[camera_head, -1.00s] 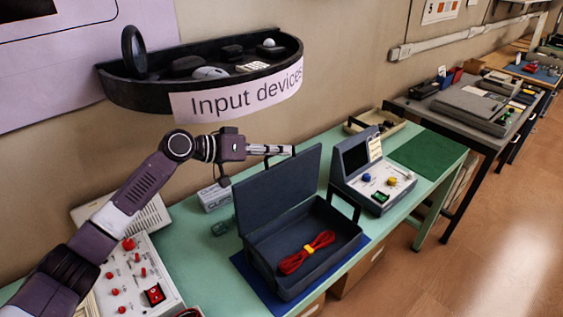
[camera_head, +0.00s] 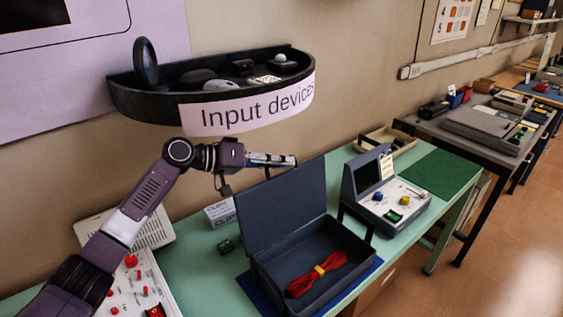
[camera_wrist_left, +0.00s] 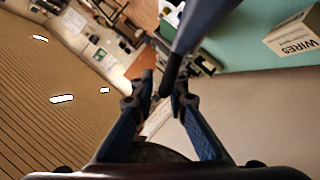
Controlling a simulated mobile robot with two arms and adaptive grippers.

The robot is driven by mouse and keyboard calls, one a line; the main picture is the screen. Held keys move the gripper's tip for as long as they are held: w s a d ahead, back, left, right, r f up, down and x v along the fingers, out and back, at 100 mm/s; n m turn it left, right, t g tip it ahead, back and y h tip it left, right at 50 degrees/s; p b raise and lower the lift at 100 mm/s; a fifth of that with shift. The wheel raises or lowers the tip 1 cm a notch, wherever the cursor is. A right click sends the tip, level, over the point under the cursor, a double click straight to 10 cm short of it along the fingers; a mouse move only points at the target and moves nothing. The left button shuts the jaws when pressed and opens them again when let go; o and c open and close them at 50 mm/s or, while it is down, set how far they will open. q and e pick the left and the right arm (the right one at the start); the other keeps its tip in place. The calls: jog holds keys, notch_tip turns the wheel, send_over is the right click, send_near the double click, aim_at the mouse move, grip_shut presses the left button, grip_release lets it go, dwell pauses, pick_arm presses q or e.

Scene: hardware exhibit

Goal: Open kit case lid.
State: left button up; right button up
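The kit case (camera_head: 345,252) is a dark grey box on the bench. Its lid (camera_head: 282,208) stands open, roughly upright, at the left side of the case. A red cable bundle with a yellow tie (camera_head: 318,275) lies inside. My left gripper (camera_head: 293,160) is at the lid's top edge, on the far side; whether it touches the lid is unclear. In the left wrist view the fingers (camera_wrist_left: 161,86) are apart, and a dark bar, perhaps part of the lid, reaches down between their tips. My right gripper is out of view.
A blue mat (camera_head: 368,274) lies under the case. A grey console (camera_head: 388,198) stands close on its right. A white panel with red knobs (camera_head: 135,285) stands at left. The "Input devices" shelf (camera_head: 150,105) overhangs my left arm. A green mat (camera_head: 435,172) is bare.

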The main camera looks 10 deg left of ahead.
pick_arm(q)
jog(key=shift+o, duration=0.9)
jog(key=shift+r, duration=0.1)
jog(key=v, duration=1.2)
